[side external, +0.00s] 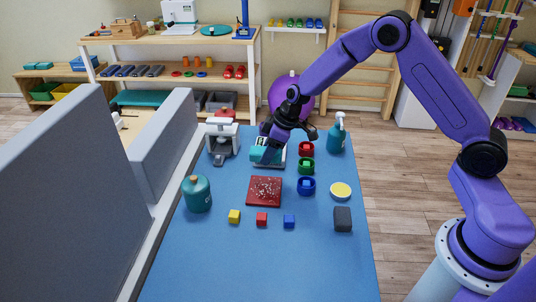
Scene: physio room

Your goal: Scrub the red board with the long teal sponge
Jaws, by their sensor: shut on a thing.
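The red board (264,191) lies flat near the middle of the blue table, with pale specks scattered over its top. The long teal sponge (259,154) is behind it, at a light-coloured tray or stand (270,164). My gripper (269,144) reaches down from the upper right to the sponge and is shut on it. My fingers hide part of the sponge, and I cannot tell whether it still touches the tray.
Red (306,149), green (306,166) and blue (306,186) holders stand right of the tray. A teal pump bottle (337,139), yellow-topped round item (341,191), dark block (343,219), teal canister (197,195) and grey device (222,142) stand around. Small cubes (261,218) lie in front.

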